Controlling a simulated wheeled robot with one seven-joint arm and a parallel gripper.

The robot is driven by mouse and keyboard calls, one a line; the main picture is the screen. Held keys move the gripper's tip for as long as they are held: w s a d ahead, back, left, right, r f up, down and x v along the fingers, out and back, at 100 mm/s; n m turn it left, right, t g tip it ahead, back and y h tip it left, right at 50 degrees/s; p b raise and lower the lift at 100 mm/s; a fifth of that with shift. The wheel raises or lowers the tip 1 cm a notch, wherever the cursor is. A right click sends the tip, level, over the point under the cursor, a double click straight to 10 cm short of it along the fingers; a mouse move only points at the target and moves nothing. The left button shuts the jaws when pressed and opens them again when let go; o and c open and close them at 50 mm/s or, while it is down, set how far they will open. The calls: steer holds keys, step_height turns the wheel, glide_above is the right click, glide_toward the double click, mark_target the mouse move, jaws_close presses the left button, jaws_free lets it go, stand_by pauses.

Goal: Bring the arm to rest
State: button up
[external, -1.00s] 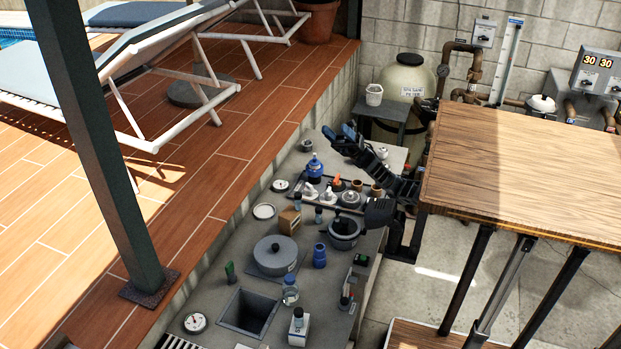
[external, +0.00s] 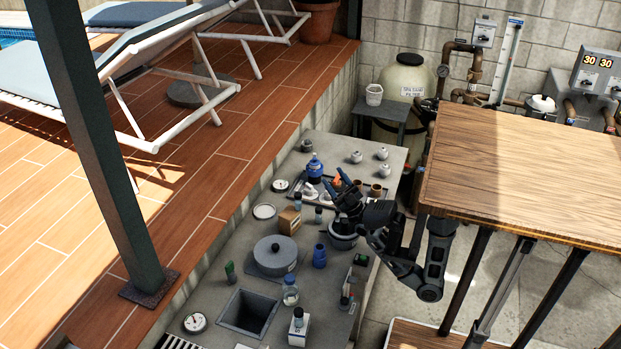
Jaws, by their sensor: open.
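My gripper (external: 338,184) is above the right part of the grey counter (external: 255,205), over the tray area and just behind a round dark-rimmed pot (external: 342,240). Its two blue-tipped fingers stand apart with nothing visible between them. My arm is folded at the counter's right edge, beside the wooden table top. The gripper and forearm hide part of the tray and of the pot.
A tray (external: 378,197) holds small fittings and brown cups. A blue bottle (external: 314,166), a cardboard box (external: 289,221), a grey lidded pot (external: 275,252) and a blue jar (external: 319,256) stand nearby. A square opening (external: 248,312) lies in front. The wooden table (external: 530,175) is close on the right.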

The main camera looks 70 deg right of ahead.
steer(key=s+a+f+m+g+y+b, duration=0.1)
steer(key=s+a+f+g, duration=0.15)
steer(key=f, duration=0.45)
steer(key=s+a+f+m+g+y, duration=0.15)
steer(key=s+f, duration=0.25)
steer(key=f, duration=0.4)
steer(key=s+a+f+g+y+b, duration=0.1)
steer(key=s+a+f+g, duration=0.25)
steer(key=f, duration=0.35)
steer(key=s+d+f+m+g, duration=0.2)
steer(key=s+d+f+g, duration=0.1)
steer(key=s+f, duration=0.4)
steer(key=s+d+f+m+g+b, duration=0.1)
steer(key=s+d+f+m+g, duration=0.1)
steer(key=s+d+f, duration=0.3)
steer(key=s+f+g, duration=0.1)
steer(key=s+f, duration=0.1)
steer(key=s, duration=0.1)
steer(key=shift+d+b, duration=0.3)
steer(key=shift+d, duration=0.05)
steer(key=shift+o, duration=0.2)
steer(key=shift+h, duration=0.25)
